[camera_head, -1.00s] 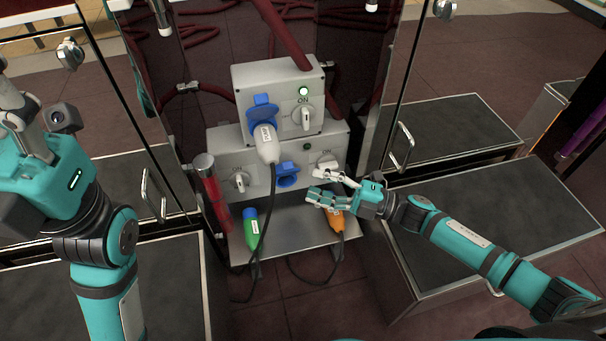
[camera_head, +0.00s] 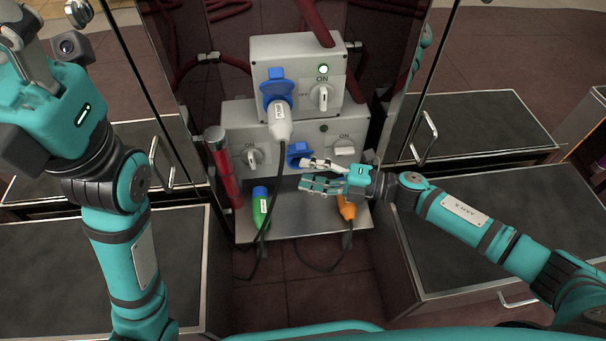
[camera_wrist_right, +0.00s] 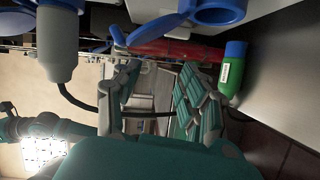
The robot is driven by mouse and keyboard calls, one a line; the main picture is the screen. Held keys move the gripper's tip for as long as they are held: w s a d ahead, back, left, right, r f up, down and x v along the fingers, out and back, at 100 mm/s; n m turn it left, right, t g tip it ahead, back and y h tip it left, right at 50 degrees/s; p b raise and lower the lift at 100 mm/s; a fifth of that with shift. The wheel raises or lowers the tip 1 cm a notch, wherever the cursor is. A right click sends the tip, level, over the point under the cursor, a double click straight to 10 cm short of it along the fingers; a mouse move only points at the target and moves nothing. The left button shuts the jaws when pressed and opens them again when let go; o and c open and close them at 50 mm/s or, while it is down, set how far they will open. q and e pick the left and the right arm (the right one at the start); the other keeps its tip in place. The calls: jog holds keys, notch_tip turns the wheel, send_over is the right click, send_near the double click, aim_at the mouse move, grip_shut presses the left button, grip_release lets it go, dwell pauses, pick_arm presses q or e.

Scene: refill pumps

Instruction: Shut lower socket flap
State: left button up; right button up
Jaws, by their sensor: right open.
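The lower socket (camera_head: 300,150) is blue and sits on the front of the lower grey box. In the right wrist view, its round blue ring (camera_wrist_right: 222,12) shows at the top and its blue flap (camera_wrist_right: 155,27) stands open beside it. My right gripper (camera_head: 304,175) is open and empty, just below and in front of the lower socket. In the right wrist view its fingers (camera_wrist_right: 158,88) are spread apart, below the flap and not visibly touching it. My left gripper (camera_head: 12,25) is at the upper left, cut off by the frame, far from the sockets.
A white plug (camera_head: 279,125) fills the upper blue socket, its black cable hanging past the lower socket. A red cylinder (camera_head: 222,170) stands left of the box.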

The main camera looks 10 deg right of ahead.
jog(key=shift+x, duration=1)
grip_shut()
jog(key=c, duration=0.8)
grip_release()
jog(key=o, duration=0.8)
jog(key=shift+d, duration=0.1)
jog(key=v, duration=1.1)
jog(key=shift+s+d, duration=0.2)
jog(key=shift+d, duration=0.2)
